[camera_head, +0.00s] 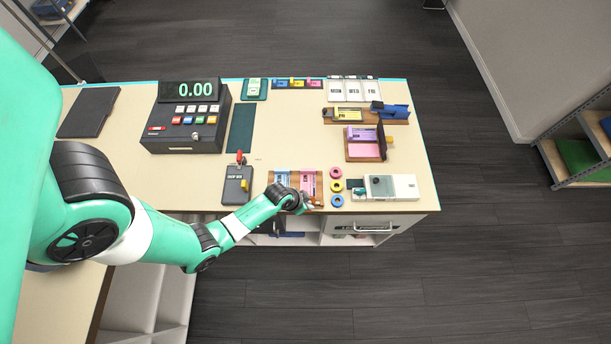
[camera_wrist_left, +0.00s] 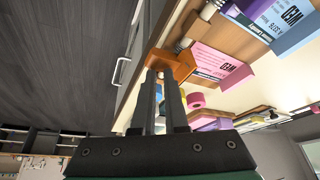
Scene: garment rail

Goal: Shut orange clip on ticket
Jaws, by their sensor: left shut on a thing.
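My left gripper (camera_head: 306,203) is at the front edge of the counter, by the end of a wooden ticket stand (camera_head: 320,183). In the left wrist view its two fingers (camera_wrist_left: 162,76) are close together at the orange clip (camera_wrist_left: 176,61) and shut on it. The clip is at the near end of the pink ticket (camera_wrist_left: 217,66); whether its jaws are closed on the ticket I cannot tell. The pink ticket (camera_head: 307,182) lies on the stand beside a blue ticket (camera_head: 283,179). The gripper hides most of the clip in the head view. My right gripper is not in view.
Coloured rings (camera_head: 336,187) and a white device (camera_head: 393,187) stand just right of the stand. A dark box with a red-tipped lever (camera_head: 237,185) is to its left. A cash register (camera_head: 186,120) and card holders (camera_head: 364,143) stand further back. The counter's middle is clear.

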